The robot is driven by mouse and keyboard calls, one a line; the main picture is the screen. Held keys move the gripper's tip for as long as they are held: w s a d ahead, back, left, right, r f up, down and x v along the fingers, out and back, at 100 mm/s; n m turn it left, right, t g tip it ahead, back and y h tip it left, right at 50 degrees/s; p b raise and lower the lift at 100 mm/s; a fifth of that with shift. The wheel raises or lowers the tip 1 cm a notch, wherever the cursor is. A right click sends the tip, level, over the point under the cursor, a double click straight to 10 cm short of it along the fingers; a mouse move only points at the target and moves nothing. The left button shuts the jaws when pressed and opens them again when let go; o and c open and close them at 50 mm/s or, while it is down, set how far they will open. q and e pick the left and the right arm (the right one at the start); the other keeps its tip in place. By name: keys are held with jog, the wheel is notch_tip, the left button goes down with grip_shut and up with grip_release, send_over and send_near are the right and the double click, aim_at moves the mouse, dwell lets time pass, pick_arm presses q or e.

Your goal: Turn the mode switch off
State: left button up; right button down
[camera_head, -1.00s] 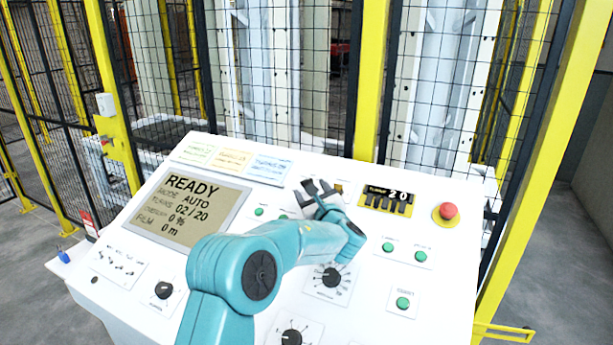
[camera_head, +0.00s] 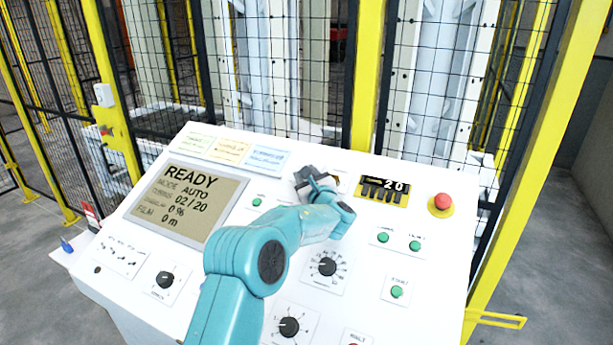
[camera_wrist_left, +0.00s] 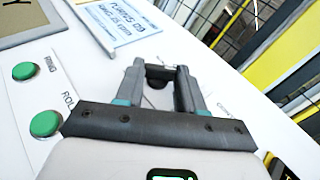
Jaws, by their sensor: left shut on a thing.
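The mode switch (camera_wrist_left: 158,72) shows in the left wrist view as a small dark knob on the white panel, between my fingertips. My left gripper (camera_wrist_left: 160,80) is shut on it, a finger on each side. In the head view my left gripper (camera_head: 309,178) is at the upper middle of the sloping control panel (camera_head: 240,300), right of the display. The gripper hides the knob there, and its position marks cannot be read. My right gripper is not in view.
Green buttons (camera_head: 397,291) and other black dials (camera_head: 327,266) lie around my arm. Colored label cards (camera_head: 230,150) line the top edge. Yellow-framed mesh fencing (camera_head: 375,80) stands behind.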

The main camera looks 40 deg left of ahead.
pick_arm(q)
jog(key=shift+w+d+r+n+g, duration=0.15)
jog(key=shift+r+n+g, duration=0.1)
jog(key=shift+n+g, duration=0.15)
jog(key=shift+n+g+y, duration=0.3)
jog(key=shift+n+g, duration=0.1)
jog(key=shift+g, duration=0.1)
jog(key=o, duration=1)
jog(key=shift+o, duration=0.2)
jog(key=shift+f, duration=0.1)
jog(key=b+v, duration=0.6)
jog(key=v, duration=0.9)
jog(key=shift+s+d, duration=0.1)
jog(key=shift+s, duration=0.15)
jog(key=shift+s+d, duration=0.15)
jog(key=shift+d, duration=0.2)
